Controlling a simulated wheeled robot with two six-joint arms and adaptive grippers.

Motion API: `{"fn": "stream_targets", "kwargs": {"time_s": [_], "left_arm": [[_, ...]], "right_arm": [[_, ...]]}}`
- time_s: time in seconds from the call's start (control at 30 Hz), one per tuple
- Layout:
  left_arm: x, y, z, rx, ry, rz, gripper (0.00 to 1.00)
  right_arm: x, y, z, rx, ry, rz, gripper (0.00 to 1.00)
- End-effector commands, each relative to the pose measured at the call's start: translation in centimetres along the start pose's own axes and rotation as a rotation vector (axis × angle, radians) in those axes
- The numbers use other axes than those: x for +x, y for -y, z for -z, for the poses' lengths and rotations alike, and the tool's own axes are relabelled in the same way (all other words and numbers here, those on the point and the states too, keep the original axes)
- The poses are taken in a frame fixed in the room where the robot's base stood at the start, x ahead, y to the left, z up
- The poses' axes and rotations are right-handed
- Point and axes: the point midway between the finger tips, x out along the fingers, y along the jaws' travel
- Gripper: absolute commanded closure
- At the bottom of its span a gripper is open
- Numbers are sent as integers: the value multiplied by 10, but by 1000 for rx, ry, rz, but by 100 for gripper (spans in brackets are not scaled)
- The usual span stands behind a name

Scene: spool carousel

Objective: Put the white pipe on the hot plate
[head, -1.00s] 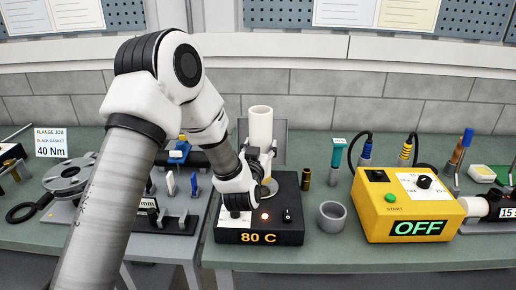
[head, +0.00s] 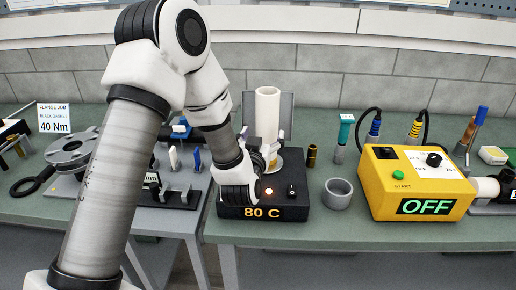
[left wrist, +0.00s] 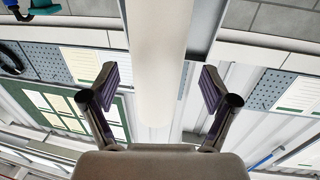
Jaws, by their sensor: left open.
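The white pipe (head: 267,112) stands upright at the black hot plate (head: 293,208), which shows "80 C" and a lit orange lamp. My left gripper (head: 268,156) is low at the pipe and hides its lower end, so I cannot see exactly how its base rests. In the left wrist view the pipe (left wrist: 160,60) runs up the middle between the two fingertips of the open gripper (left wrist: 160,88), with a gap on each side. My right gripper is not in view.
A yellow box (head: 385,205) reading "OFF" and a grey cup (head: 338,194) stand to the right. A brass cylinder (head: 312,155) and a teal-topped tool (head: 344,135) are behind the cup. A grey rack (head: 178,192) with small parts lies to the left.

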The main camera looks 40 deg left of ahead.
Motion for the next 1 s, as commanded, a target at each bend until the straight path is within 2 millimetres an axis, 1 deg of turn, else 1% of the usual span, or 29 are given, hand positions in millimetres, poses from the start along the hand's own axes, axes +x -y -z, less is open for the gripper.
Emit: {"fn": "stream_targets", "kwargs": {"time_s": [0.03, 0.17, 0.2, 0.23, 0.3, 0.33, 0.4, 0.53, 1.0], "left_arm": [[-15, -1, -4, 1, 1, -3, 14], [-54, -1, -5, 4, 1, -4, 14], [-59, 0, 7, 6, 5, -1, 14], [-62, 0, 9, 6, 7, 1, 14], [-70, 0, 8, 6, 6, 1, 14], [-73, 0, 7, 4, 5, 1, 14], [-78, 0, 5, 3, 3, 0, 14], [-83, 0, 1, 1, 1, -1, 14], [-82, 0, 0, 0, -1, -1, 14]], "right_arm": [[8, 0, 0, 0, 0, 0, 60], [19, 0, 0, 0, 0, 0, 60], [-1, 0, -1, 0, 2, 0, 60], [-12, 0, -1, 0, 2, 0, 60], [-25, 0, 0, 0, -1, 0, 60], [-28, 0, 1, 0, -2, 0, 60], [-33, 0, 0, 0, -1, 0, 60], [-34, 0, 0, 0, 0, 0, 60], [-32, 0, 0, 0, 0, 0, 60]]}}
